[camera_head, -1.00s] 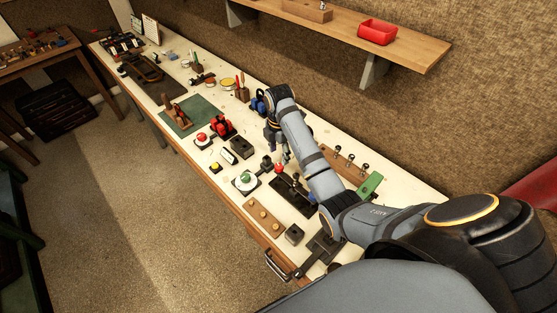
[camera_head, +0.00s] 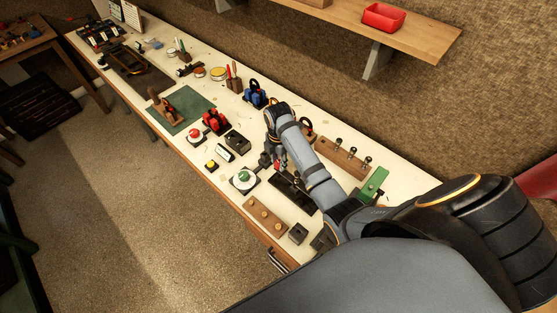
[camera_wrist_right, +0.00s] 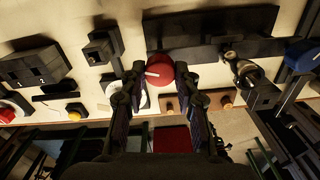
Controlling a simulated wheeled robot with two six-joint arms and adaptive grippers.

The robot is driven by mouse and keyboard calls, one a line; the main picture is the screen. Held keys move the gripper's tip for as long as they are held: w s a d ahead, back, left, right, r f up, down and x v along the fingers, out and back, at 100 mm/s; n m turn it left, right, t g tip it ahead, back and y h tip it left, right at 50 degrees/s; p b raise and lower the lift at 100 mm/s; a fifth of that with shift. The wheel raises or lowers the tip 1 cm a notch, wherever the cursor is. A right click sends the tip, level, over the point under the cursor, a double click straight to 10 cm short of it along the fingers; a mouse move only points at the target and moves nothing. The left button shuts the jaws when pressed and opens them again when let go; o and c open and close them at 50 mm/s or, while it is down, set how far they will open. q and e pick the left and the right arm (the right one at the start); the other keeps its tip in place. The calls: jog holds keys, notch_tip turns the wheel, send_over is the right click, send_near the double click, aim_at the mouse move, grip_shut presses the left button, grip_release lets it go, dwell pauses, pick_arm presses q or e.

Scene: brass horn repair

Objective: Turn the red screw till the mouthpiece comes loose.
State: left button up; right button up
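The red screw shows as a round red knob with a white line (camera_wrist_right: 160,70) in the right wrist view. In the head view only a small bit of its red (camera_head: 277,166) shows beside my right gripper (camera_head: 274,157). In the wrist view my right gripper (camera_wrist_right: 161,72) is open, one finger on each side of the knob, with no clear grip on it. The knob belongs to a dark fixture (camera_head: 297,193) on the bench. A metallic round part (camera_wrist_right: 231,56) lies on the dark fixture to the right; I cannot tell whether it is the mouthpiece. My left gripper is out of view.
A green knob on a white dial (camera_head: 244,177) stands left of the fixture. A wooden block with brass pegs (camera_head: 265,215) lies in front, and a wooden rack (camera_head: 345,160) behind. A red-knobbed dial (camera_head: 195,136) is further left.

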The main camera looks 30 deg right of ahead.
grip_shut()
jog(key=shift+m, duration=0.7)
jog(key=m, duration=1.1)
jog(key=shift+r, duration=0.1)
jog(key=m, duration=0.4)
jog(key=shift+w, duration=0.1)
jog(key=m, duration=0.4)
jog(key=shift+d+m, duration=0.1)
jog(key=shift+m, duration=0.2)
jog(key=m, duration=0.3)
jog(key=shift+m, duration=0.4)
jog(key=m, duration=0.4)
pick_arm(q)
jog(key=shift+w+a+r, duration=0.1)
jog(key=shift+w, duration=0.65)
pick_arm(e)
jog(key=shift+m, duration=2)
